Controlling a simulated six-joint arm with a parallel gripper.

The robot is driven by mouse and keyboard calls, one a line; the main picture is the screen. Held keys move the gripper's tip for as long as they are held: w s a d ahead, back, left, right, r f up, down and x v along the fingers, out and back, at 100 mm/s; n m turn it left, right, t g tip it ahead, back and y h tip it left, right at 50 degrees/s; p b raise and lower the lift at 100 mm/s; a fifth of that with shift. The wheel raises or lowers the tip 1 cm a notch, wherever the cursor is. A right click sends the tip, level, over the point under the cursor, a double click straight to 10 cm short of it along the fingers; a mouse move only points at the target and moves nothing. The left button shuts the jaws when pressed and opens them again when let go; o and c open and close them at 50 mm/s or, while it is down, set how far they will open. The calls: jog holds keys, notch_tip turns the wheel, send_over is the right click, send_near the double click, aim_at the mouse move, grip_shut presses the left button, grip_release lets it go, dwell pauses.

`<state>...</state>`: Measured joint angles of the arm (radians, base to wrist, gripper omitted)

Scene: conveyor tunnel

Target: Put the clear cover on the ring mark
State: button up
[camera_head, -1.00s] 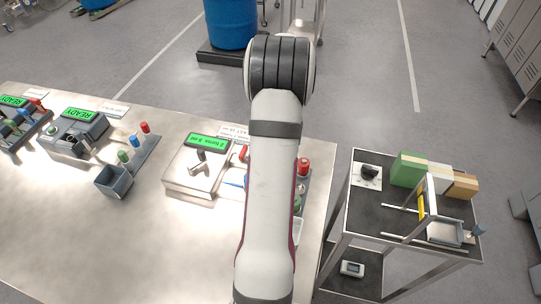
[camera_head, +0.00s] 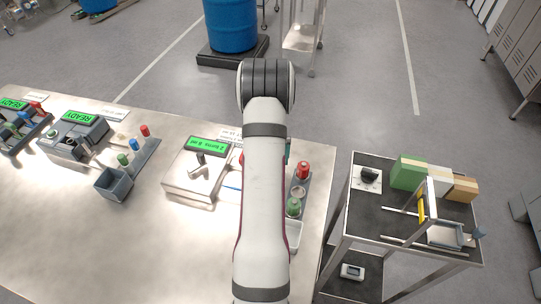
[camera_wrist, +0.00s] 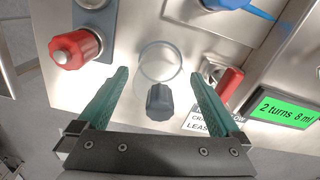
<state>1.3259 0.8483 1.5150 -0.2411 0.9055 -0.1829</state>
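The clear cover (camera_wrist: 161,62) shows in the wrist view as a see-through round shape standing on the metal bench. A dark grey knob (camera_wrist: 159,103) shows at its lower edge, apparently the cover's handle. My gripper (camera_wrist: 158,74) is open, its two green fingers on either side of the cover and knob, with gaps on both sides. I cannot make out a separate ring mark; the circular outline under the cover may be part of it or the cover's rim. In the head view my arm hides the cover and most of the gripper.
A grey rack with a red knob (camera_wrist: 75,48) stands close by my left finger in the wrist view. A red part (camera_wrist: 229,85) is near the right finger. A device with a green display (camera_head: 208,143) stands left of my arm. The bench front is clear.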

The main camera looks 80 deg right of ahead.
jog(key=shift+r, duration=0.1)
notch_tip(320, 180, up, 12)
jog(key=shift+r, duration=0.1)
jog(key=shift+w+a+r, duration=0.1)
jog(key=shift+w+a, duration=0.05)
jog(key=shift+w, duration=0.1)
jog(key=w+a+r+n, duration=0.2)
jog(key=w+a+r, duration=0.3)
jog(key=a, duration=0.5)
jog(key=w+a+r+n, duration=0.2)
jog(key=w+a, duration=0.6)
jog(key=a, duration=0.3)
jog(key=s+a+r+n+y, duration=0.1)
jog(key=s+a+n, duration=0.1)
jog(key=a, duration=0.8)
jog(key=s+a+n, duration=0.2)
jog(key=a, duration=0.7)
jog(key=s+a+f+n, duration=0.2)
jog(key=s+a, duration=0.6)
jog(key=shift+y, duration=0.4)
